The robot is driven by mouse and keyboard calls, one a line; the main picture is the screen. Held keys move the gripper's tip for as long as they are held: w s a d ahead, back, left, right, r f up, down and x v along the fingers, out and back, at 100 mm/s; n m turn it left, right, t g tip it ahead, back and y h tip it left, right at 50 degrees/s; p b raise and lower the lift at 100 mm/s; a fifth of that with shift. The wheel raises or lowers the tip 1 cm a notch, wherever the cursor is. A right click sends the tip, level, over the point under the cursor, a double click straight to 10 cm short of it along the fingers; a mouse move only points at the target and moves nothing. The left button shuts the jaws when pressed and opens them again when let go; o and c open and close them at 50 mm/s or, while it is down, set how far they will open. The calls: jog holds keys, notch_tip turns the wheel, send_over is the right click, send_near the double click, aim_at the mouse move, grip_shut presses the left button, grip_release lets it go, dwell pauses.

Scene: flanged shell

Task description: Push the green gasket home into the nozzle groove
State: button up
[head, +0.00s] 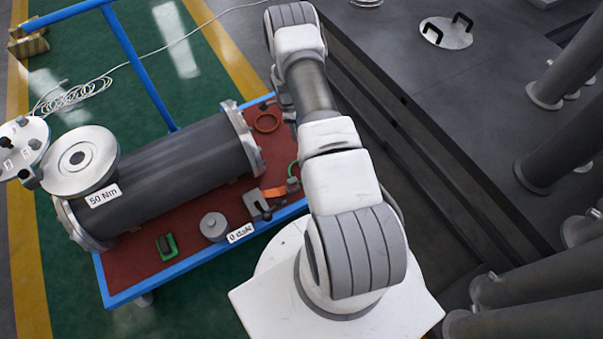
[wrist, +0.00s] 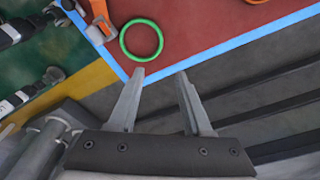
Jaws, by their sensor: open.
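The green gasket (wrist: 140,59) is a thin ring lying flat on the red top of the cart, near its blue edge. In the head view only a small green arc (head: 292,169) of it shows beside my arm. My gripper (wrist: 160,75) is open and empty, with its fingertips just short of the ring in the wrist view and not around it.
An orange-red ring (head: 257,127), an orange tool (head: 273,192), a dark clamp-like block (head: 255,203), a grey weight (head: 213,227) and a green-black item (head: 167,247) lie on the cart (head: 190,243). Grey pipes rise at right.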

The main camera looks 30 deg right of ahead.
jog(key=f+b, duration=0.1)
jog(key=f, duration=0.3)
jog(key=d+f+b, duration=0.1)
jog(key=f, duration=0.3)
jog(key=s+f+b, duration=0.1)
jog(key=f+b, duration=0.1)
jog(key=f, duration=0.3)
jog(key=shift+d, duration=0.15)
jog(key=shift+d+f+b, duration=0.2)
jog(key=shift+f+b, duration=0.5)
jog(key=shift+f, duration=0.6)
jog(key=shift+d+f+b, duration=0.2)
jog(key=shift+f+b, duration=0.45)
jog(key=shift+f, duration=0.65)
grip_shut()
